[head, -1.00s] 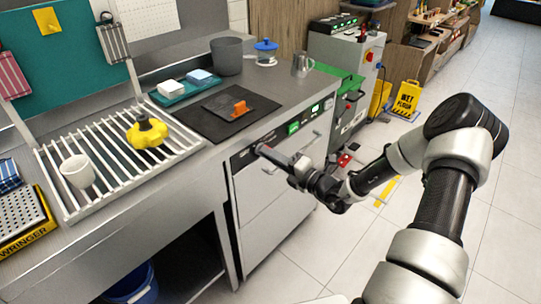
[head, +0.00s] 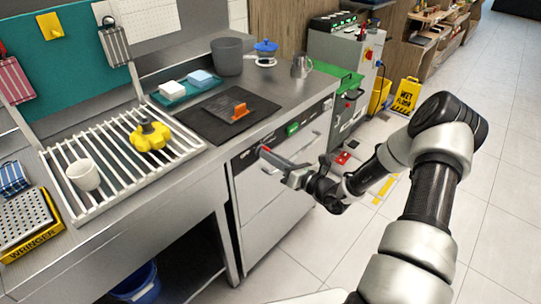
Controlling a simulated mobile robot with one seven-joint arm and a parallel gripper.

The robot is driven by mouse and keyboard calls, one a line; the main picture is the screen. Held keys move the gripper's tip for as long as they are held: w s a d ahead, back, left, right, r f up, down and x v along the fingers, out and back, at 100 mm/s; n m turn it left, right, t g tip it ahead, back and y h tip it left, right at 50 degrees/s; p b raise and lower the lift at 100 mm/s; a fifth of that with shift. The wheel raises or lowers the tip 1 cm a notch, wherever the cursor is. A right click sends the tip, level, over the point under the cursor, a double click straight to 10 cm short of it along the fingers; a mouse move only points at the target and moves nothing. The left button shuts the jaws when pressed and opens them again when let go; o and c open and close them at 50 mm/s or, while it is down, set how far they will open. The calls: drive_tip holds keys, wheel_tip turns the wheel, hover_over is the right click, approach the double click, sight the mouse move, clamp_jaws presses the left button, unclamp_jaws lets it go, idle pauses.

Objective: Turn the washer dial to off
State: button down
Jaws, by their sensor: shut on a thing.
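The washer (head: 262,204) is the steel-fronted machine under the counter, with a dark control strip (head: 252,157) along its top edge and a lit green display (head: 293,128). My gripper (head: 268,153) reaches in from the right, with its fingertips against the left part of that strip. It is shut on the washer dial, which is mostly hidden by the fingers. A small red spot shows at the fingertips. The dial's pointer and markings are too small to read.
The counter above holds a black mat with an orange-handled tool (head: 239,111), a rack (head: 112,185) with a yellow knob-like item (head: 150,137) and a white cup (head: 83,174). A grey machine (head: 345,80) stands beyond.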

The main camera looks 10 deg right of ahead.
drive_tip(key=shift+f+n+b, duration=0.1)
drive_tip(key=shift+n+b, duration=1.2)
drive_tip(key=shift+n, duration=5.8)
drive_tip(key=shift+d, duration=0.1)
drive_tip(key=c, duration=1.8)
unclamp_jaws()
drive_tip(key=shift+c, duration=0.2)
drive_tip(key=p+v, duration=0.1)
drive_tip(key=v, duration=1.6)
drive_tip(key=shift+s+p, duration=0.15)
drive_tip(key=shift+p, duration=0.15)
